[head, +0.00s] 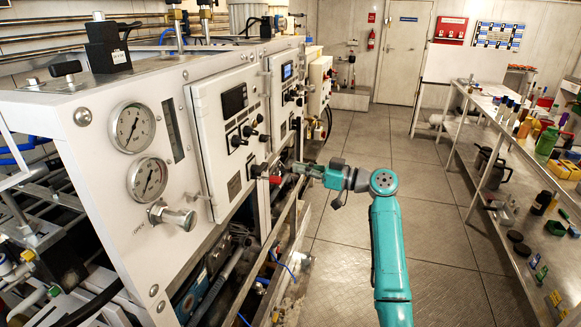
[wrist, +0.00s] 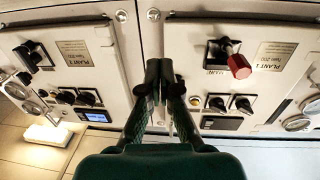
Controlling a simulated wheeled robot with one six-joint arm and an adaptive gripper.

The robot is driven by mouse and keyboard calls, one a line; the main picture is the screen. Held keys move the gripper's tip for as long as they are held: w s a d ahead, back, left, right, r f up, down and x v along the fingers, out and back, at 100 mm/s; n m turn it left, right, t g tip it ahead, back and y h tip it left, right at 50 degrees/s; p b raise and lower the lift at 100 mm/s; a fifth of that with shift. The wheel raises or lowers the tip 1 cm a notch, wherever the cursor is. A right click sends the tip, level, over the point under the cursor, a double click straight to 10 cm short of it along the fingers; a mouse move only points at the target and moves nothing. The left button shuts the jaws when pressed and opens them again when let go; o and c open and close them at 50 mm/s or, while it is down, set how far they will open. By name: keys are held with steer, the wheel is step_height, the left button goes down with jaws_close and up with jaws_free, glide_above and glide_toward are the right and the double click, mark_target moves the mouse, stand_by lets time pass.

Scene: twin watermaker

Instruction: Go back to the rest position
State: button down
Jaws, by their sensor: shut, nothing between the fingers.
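My gripper (head: 300,169) is at the end of my teal arm, in front of the white control cabinets on the left of the head view. In the wrist view my gripper (wrist: 160,75) has its two dark fingers together, with nothing between them. The fingertips point at the seam between two panels. A rotary switch with a red handle (wrist: 238,66) is right of the fingers, apart from them. The red handle (head: 275,180) also shows just left of my gripper in the head view. The rest position is not marked in view.
A white cabinet door (head: 225,120) and pressure gauges (head: 133,127) are at the left. A black-handled switch (wrist: 32,56) is on the other panel. A metal bench (head: 488,132) with bottles and tools stands at the right. The tiled aisle (head: 430,220) between is clear.

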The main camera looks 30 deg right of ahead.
steer(key=shift+v, duration=2.65)
steer(key=shift+w+d, duration=0.15)
steer(key=s+a+f+m+h, duration=0.25)
steer(key=a+f, duration=0.35)
steer(key=f, duration=0.5)
steer(key=s+a+f+m+h, duration=0.25)
steer(key=a+f+m, duration=0.2)
steer(key=f, duration=0.65)
steer(key=s+a+f+m+h, duration=0.35)
steer(key=s+a+f, duration=0.55)
steer(key=s+f, duration=0.35)
steer(key=s+a+g+h, duration=0.1)
steer(key=s+a+h, duration=0.3)
steer(key=s, duration=1.4)
steer(key=s+a+r+n+y, duration=0.1)
steer(key=s+a+r+n, duration=0.1)
steer(key=s+r, duration=0.4)
steer(key=s+a+r+n+y, duration=0.1)
steer(key=s+a+r+n, duration=0.1)
steer(key=s+r, duration=0.4)
steer(key=s+a, duration=0.1)
steer(key=s, duration=0.2)
steer(key=shift+s+t+y, duration=0.3)
steer(key=shift+t+y, duration=0.05)
steer(key=shift+t, duration=0.05)
